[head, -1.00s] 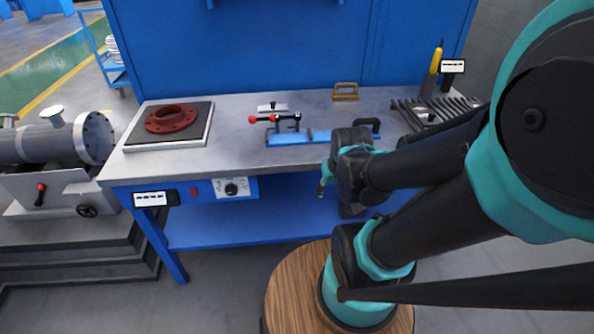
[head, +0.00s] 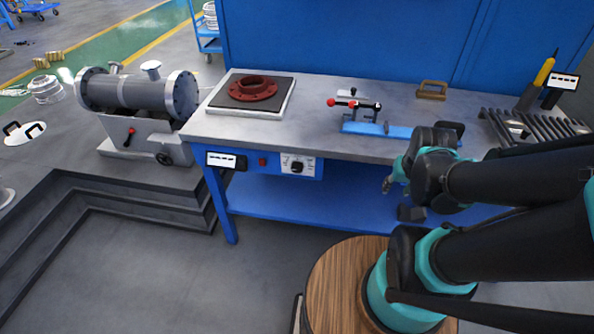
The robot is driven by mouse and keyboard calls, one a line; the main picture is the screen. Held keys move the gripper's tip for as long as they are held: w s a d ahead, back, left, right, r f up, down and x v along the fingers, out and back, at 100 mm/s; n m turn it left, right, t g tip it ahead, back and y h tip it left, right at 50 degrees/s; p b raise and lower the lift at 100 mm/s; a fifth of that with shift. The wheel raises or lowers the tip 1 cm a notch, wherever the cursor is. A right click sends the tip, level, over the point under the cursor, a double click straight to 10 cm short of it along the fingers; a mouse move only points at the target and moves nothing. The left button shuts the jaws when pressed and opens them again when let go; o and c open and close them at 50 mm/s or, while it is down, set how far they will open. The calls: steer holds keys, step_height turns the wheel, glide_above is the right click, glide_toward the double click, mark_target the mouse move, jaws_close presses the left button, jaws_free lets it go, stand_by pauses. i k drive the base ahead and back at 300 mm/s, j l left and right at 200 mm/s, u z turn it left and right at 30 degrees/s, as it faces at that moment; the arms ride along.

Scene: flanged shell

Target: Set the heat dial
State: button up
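The heat dial (head: 297,167) is most likely the round black knob on a white marked plate on the bench's blue front rail. Its exact setting is too small to read. My gripper (head: 388,184) is at the bench's front edge, to the right of the dial and apart from it. The wrist and arm links hide much of the gripper, and its fingers are too small to judge. A hot plate (head: 273,113) with a dark top and pale rim stands on the bench above the dial. A red flange (head: 253,91) lies on it.
A red button (head: 262,162) and a small display (head: 221,160) sit left of the dial. A toggle-clamp fixture (head: 355,125) stands on the bench right of the plate. A grey flanged shell (head: 140,93) stands at left. Floor before the dial is clear.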

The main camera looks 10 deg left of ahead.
mark_target(297, 167)
steer(key=k+z, duration=0.1)
steer(key=z, duration=6.2)
steer(key=j+z, duration=0.15)
steer(key=z, duration=1.3)
steer(key=k+j+z, duration=0.25)
steer(key=z, duration=0.2)
steer(key=k+j+z, duration=0.15)
steer(key=k+z, duration=0.5)
steer(key=z, duration=0.2)
steer(key=k+l+z, duration=0.15)
steer(key=k, duration=0.65)
